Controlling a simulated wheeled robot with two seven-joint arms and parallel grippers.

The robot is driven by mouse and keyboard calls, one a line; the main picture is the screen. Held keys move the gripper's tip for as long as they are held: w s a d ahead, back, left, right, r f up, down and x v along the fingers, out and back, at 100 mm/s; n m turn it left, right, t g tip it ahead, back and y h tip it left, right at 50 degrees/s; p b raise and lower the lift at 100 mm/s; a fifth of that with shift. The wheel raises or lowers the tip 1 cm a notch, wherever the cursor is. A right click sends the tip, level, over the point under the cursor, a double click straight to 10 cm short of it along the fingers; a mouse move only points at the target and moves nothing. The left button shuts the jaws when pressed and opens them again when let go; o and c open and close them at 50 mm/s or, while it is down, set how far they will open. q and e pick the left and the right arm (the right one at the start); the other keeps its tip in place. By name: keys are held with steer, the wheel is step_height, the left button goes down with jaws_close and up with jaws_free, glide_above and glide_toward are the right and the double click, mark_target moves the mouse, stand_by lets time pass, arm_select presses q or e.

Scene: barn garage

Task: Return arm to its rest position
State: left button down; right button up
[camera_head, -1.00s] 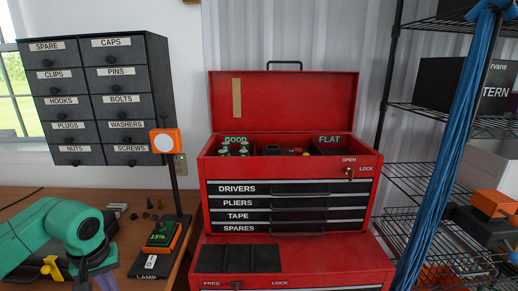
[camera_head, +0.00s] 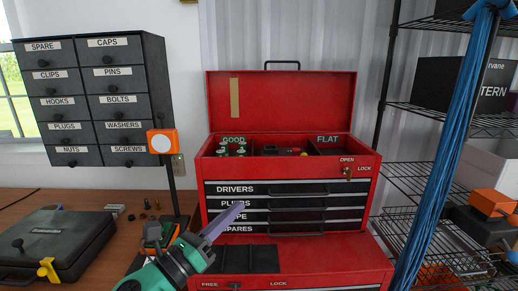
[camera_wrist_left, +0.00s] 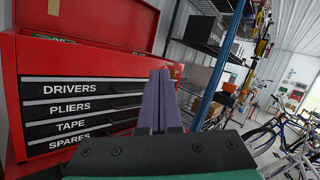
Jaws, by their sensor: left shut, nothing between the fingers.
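My left gripper (camera_head: 226,218) comes in from the bottom left of the head view, with a green wrist and purple fingers. Its fingers are closed together and empty, pointing up and right in front of the red toolbox's drawers. In the left wrist view the closed fingers (camera_wrist_left: 160,100) stand upright just right of the drawer fronts. They overlap the toolbox in the head view; I cannot tell the gap to it. My right gripper shows in neither view.
The red toolbox (camera_head: 281,100) stands open-lidded on a red chest (camera_head: 330,262). A dark case (camera_head: 52,248) lies on the bench at left. A lamp with an orange head (camera_head: 163,141) stands behind my left arm. Wire shelving (camera_head: 425,107) with blue cables (camera_head: 444,150) is at right.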

arm_select(q)
steer(key=w+a+f+n+t+y, duration=0.1)
steer(key=a+f+n+y, duration=0.4)
steer(key=n, duration=0.6)
steer(key=w+a+f+n+t+y, duration=0.1)
steer(key=a+f+n+y, duration=0.3)
steer(key=a+n+y, duration=0.5)
steer(key=s+a+f+n+g+y, duration=0.1)
steer(key=s+a+f+n+g, duration=0.15)
steer(key=f+n, duration=0.3)
steer(key=s+a+f+n+g, duration=0.1)
steer(key=s+f+n+g, duration=0.25)
steer(key=f, duration=0.25)
steer(key=s+f+n+g+h, duration=0.1)
steer(key=s+f+n+g, duration=0.75)
steer(key=s+f, duration=0.9)
steer(key=f, duration=1.7)
steer(key=s+a+f+g, duration=0.2)
steer(key=s+a+f, duration=0.1)
steer(key=s+f, duration=1.3)
steer(key=shift+s+f, duration=0.15)
steer(key=shift+s, duration=0.55)
